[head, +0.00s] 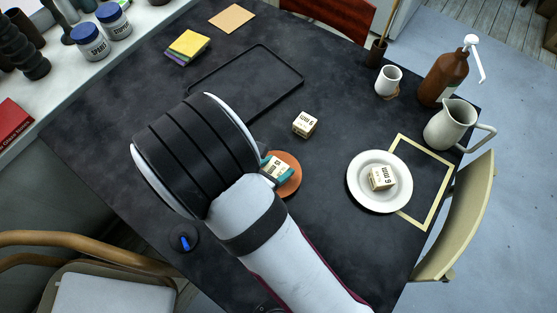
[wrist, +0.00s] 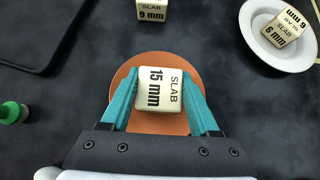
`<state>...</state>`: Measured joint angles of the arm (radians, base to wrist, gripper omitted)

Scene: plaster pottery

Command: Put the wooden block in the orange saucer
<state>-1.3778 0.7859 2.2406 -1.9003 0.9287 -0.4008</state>
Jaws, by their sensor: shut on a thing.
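My gripper (wrist: 160,92) is shut on a cream wooden block marked SLAB 15 mm (wrist: 158,88), with a teal finger on each side. The block is over the orange saucer (wrist: 158,58), inside its outline in the wrist view. I cannot tell if the block touches the saucer or is just above it. In the head view the saucer (head: 289,186) and the held block (head: 276,168) are partly hidden by my arm. A similar 9 mm block (head: 305,124) stands on the black table behind the saucer. A 6 mm block (head: 382,177) lies on the white plate (head: 358,196).
A black tray (head: 247,112) lies beyond my arm. A white cup (head: 388,81), a brown pump bottle (head: 444,75) and a cream jug (head: 451,124) stand at the right. Yellow and purple sponges (head: 188,46) lie at the back left. The table between saucer and plate is clear.

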